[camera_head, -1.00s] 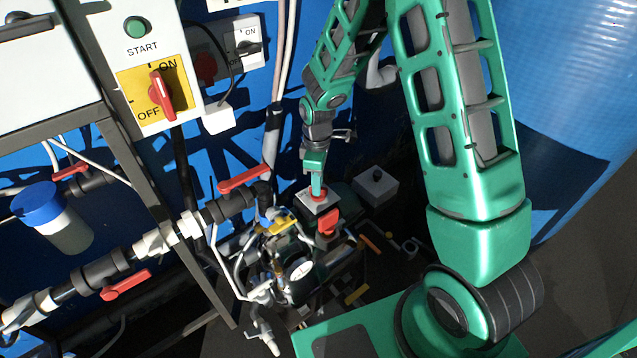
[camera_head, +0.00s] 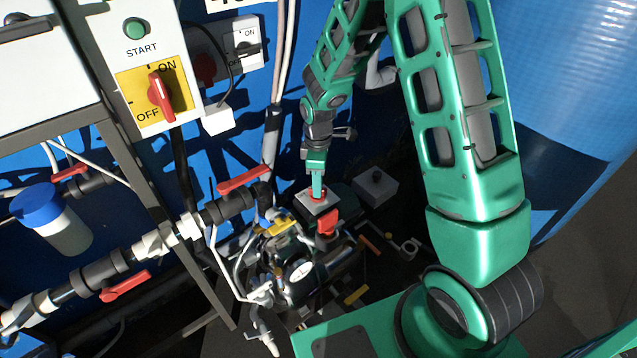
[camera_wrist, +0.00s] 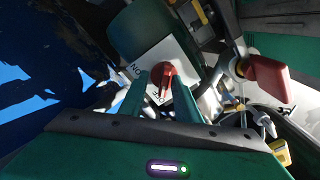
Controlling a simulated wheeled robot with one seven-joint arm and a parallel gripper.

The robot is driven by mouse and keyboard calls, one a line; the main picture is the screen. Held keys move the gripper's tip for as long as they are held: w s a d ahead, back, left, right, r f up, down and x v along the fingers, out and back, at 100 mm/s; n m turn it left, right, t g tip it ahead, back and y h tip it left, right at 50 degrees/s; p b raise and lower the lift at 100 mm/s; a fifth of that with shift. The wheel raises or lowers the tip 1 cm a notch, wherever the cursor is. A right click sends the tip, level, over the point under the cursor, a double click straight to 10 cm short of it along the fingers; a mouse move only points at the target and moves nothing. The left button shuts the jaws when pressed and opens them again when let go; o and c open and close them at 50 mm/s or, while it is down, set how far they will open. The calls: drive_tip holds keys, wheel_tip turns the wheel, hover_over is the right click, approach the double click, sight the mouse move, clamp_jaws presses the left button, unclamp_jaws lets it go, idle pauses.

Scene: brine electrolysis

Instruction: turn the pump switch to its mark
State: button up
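The pump switch is a red rotary knob (camera_wrist: 166,74) on a white plate (camera_wrist: 183,60) with ON and OFF lettering, seen in the wrist view. Its handle points down the picture, toward the OFF lettering. My gripper (camera_wrist: 163,82) has one finger on each side of the knob, with a gap between them; it looks open around the knob, and contact is not clear. In the head view the gripper (camera_head: 317,188) points down at the white plate (camera_head: 312,207), and its fingers largely hide the red knob (camera_head: 316,197).
A red valve handle (camera_wrist: 267,80) stands close to the right of the switch in the wrist view. Piping with red handles (camera_head: 243,180) runs to the left. A panel (camera_head: 165,95) has another red ON/OFF switch. A grey box (camera_head: 376,187) sits right of the gripper.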

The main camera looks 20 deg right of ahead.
drive_tip(key=shift+s+a+r, duration=0.1)
drive_tip(key=shift+r, duration=0.3)
wheel_tip(320, 180, up, 10)
idle(0.3)
